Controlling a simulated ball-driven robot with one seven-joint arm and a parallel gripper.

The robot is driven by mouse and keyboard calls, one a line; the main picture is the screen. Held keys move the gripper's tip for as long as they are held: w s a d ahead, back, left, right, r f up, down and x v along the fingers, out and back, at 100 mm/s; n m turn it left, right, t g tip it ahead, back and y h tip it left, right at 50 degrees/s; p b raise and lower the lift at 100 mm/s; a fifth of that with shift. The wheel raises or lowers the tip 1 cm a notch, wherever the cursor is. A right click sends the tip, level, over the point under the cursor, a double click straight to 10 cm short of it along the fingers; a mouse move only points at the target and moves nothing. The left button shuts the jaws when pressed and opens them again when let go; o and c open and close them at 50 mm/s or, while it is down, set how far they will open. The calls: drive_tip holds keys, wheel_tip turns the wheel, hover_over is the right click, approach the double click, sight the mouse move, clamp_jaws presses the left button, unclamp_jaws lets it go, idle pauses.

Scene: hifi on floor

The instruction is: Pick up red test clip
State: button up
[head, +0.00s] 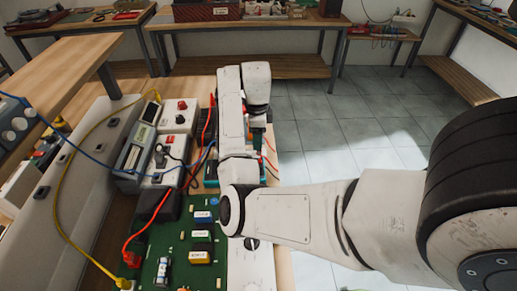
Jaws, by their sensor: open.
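A red clip-like piece (131,259) sits at the left edge of the green circuit board (184,238), at the end of a red lead (150,220). I cannot tell for sure that it is the red test clip. My white arm reaches in from the right, bends above the board and runs on toward the back of the bench. The wrist end of my arm is well beyond the red piece. My gripper's fingers are hidden behind the arm, and so is whatever lies under them.
A meter (136,148) and a power box (178,115) stand left of my arm, with red, blue and yellow leads draped around them. A pale panel (75,190) borders the left. Other workbenches (240,25) line the back. The tiled floor (350,125) at right is clear.

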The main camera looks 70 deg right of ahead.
drive_tip(key=shift+s+d+f, duration=0.15)
drive_tip(key=shift+f, duration=0.95)
drive_tip(key=shift+s+d+f, duration=0.1)
drive_tip(key=shift+f, duration=1)
drive_tip(key=c, duration=0.9)
